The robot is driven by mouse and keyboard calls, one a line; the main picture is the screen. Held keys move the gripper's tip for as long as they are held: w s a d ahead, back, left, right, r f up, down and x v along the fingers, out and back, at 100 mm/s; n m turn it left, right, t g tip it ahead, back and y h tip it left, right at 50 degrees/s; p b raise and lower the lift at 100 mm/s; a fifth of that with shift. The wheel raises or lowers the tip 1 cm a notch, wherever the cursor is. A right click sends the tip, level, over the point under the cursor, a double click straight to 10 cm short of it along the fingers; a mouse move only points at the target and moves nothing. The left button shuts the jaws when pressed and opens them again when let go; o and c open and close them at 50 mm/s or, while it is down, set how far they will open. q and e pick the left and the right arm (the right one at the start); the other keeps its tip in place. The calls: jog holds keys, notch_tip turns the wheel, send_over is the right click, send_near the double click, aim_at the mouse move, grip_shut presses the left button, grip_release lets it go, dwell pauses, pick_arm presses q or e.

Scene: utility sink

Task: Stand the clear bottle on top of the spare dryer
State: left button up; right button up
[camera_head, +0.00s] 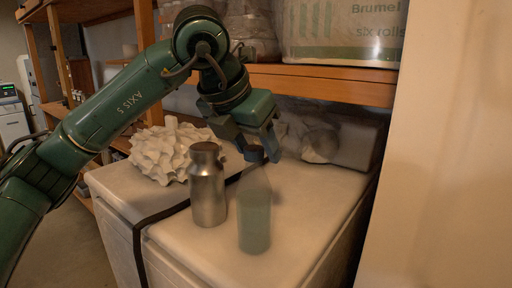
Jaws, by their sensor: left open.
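Which of the two is the spare dryer, I cannot tell. My left gripper (252,150) is open, pointing down at the bottle's cap. Its fingertips are at cap height; whether they touch the cap is unclear. My right gripper is not in view.
A brushed metal bottle (208,190) stands close left of the clear bottle. A white ruffled object (168,152) sits behind it. Blurry greyish things (345,140) lie at the back right under a wooden shelf (320,84) holding a wrapped pack (340,35). A pale wall (450,150) bounds the right.

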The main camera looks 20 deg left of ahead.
pick_arm(q)
jog(key=v, duration=1.1)
jog(key=shift+r, duration=0.1)
jog(key=shift+s, duration=0.1)
